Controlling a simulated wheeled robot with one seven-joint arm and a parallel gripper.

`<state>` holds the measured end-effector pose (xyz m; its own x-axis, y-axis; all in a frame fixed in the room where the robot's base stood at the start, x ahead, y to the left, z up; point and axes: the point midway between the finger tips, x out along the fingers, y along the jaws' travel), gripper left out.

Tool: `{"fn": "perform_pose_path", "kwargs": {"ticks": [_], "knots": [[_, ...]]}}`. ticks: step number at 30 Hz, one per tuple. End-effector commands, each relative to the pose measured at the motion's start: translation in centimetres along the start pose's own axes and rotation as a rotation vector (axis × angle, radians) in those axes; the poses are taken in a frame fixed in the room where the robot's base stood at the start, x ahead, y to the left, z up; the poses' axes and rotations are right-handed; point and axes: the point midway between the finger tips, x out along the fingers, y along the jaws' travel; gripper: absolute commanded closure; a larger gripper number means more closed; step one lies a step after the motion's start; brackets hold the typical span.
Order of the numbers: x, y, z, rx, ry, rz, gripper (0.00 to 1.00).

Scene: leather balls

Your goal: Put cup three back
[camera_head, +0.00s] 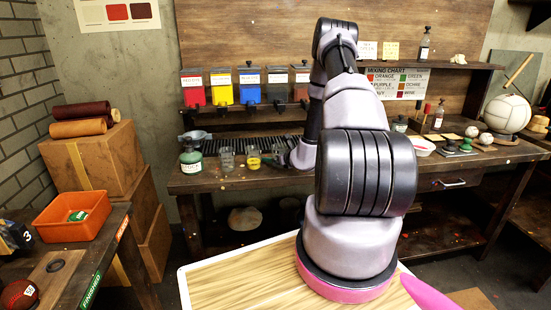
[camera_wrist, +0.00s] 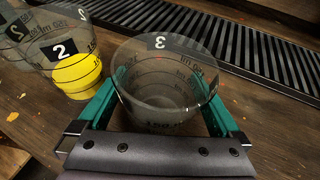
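Cup three (camera_wrist: 166,88) is a clear cup marked 3 that looks empty. In the wrist view it sits between the two green fingers of my gripper (camera_wrist: 164,100), which lie against its sides. Its base is low over or on the bench; I cannot tell if it touches. Cup two (camera_wrist: 75,65), with yellow in it, stands just left of it, and another clear cup is partly seen beyond. In the head view, cup two (camera_head: 253,158) and a clear cup (camera_head: 226,158) stand on the bench; my arm hides most of my gripper.
A dark slotted grate (camera_wrist: 225,35) runs along the bench behind the cups. Paint dispensers (camera_head: 222,88) hang above. An orange tray (camera_head: 72,218) is on the left table. Bare bench lies in front of the cups.

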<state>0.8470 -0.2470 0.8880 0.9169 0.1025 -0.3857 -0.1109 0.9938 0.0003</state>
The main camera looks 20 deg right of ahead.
Motion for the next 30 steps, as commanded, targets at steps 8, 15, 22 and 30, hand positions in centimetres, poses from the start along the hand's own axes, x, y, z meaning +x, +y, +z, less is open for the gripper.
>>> {"fn": "perform_pose_path", "kwargs": {"ticks": [8,15,22,30], "knots": [[-0.8,0.0,0.2,0.0,0.001,-0.001,0.0],[-5.5,-0.1,0.2,0.001,0.002,-0.001,0.0],[-10.0,-0.1,0.2,0.002,0.001,-0.002,0.0],[-12.1,0.0,0.2,0.0,0.0,0.0,0.0]]}}
